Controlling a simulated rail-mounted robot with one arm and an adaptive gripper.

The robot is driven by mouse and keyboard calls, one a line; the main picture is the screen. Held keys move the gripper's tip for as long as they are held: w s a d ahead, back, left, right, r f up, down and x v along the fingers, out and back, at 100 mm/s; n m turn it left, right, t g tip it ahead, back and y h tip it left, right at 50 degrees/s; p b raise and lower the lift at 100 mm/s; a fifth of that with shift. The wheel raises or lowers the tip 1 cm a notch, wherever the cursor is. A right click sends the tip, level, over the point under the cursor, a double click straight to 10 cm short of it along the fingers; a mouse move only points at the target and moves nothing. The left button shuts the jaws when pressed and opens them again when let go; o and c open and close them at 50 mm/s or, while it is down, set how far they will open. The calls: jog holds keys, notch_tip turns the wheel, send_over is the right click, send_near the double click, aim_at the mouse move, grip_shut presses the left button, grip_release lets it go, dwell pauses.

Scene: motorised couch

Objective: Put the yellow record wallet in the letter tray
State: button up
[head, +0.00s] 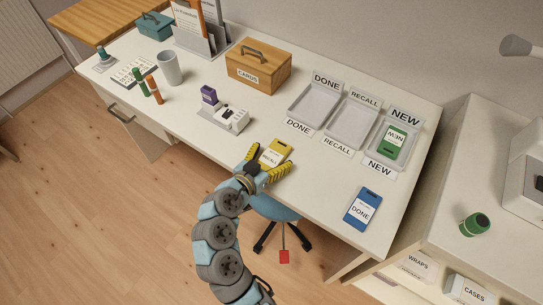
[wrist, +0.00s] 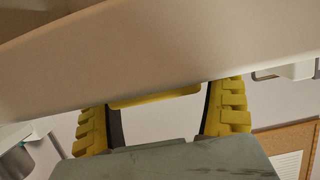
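The yellow record wallet (head: 280,148), with a white label that seems to read RECALL, is near the desk's front edge. My gripper (head: 265,163) has its yellow fingers spread on either side of the wallet's near end. In the wrist view, a yellow edge of the wallet (wrist: 155,97) shows between the fingers; the fingertips are hidden behind a pale surface. I see no clear contact. Three grey letter trays stand at the back right: DONE (head: 297,117), RECALL (head: 333,132) and NEW (head: 376,150). The DONE and RECALL trays look empty.
A green wallet (head: 394,141) lies in the NEW tray. A blue DONE wallet (head: 363,208) lies on the desk at right. A wooden cards box (head: 258,74) and a white device (head: 231,119) stand left of the trays. The desk between wallet and trays is clear.

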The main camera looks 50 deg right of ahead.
jog(key=shift+r+p, duration=0.1)
jog(key=shift+p, duration=0.25)
jog(key=shift+a, duration=0.1)
jog(key=p+v, duration=0.4)
jog(key=v, duration=1.3)
jog(key=shift+r, duration=0.35)
